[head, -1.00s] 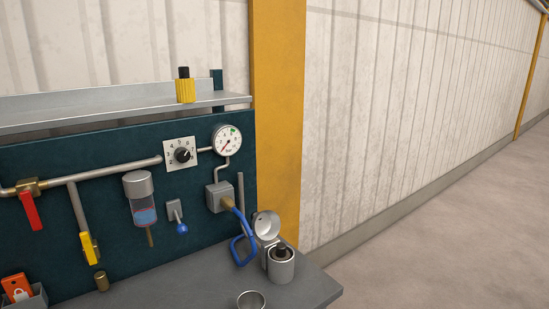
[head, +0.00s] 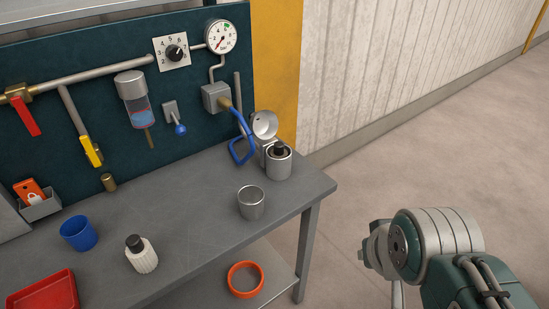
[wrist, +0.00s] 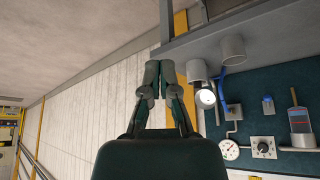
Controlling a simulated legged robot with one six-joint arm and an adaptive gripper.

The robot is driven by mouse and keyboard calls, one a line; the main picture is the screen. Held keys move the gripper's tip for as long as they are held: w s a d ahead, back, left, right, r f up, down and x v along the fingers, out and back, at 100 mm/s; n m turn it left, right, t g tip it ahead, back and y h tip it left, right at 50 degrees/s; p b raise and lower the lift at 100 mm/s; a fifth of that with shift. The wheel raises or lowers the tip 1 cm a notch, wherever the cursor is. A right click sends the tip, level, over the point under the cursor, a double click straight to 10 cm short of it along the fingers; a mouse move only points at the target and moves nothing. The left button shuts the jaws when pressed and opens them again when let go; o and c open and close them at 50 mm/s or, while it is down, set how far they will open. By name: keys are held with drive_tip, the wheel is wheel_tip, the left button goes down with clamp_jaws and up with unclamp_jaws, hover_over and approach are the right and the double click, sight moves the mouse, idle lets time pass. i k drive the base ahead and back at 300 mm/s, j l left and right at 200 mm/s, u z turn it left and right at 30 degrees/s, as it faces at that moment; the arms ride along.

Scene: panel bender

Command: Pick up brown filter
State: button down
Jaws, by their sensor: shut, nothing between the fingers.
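A black-capped filter (head: 278,149) stands in a grey metal canister (head: 279,165) at the bench's right end. Only its cap and a little of its top show, so its brown body is mostly hidden. The canister's round lid (head: 264,124) is tipped open behind it. In the wrist view, which is upside down, the canister (wrist: 196,70) is just right of my gripper (wrist: 160,75). My gripper is shut and empty, with its fingertips together and apart from the canister. The head view shows part of my arm at lower right, but not my fingertips.
A metal cup (head: 251,203), a white black-capped filter (head: 141,256), a blue cup (head: 79,233) and a red tray (head: 45,293) are on the bench. A blue hose (head: 238,152) hangs beside the canister. An orange ring (head: 245,279) lies on the lower shelf. Floor right is clear.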

sight(279, 152)
drive_tip(key=i+l+u, duration=0.2)
drive_tip(key=i+u, duration=0.2)
drive_tip(key=i+l+u, duration=0.45)
drive_tip(key=k+j, duration=0.05)
drive_tip(key=j, duration=0.05)
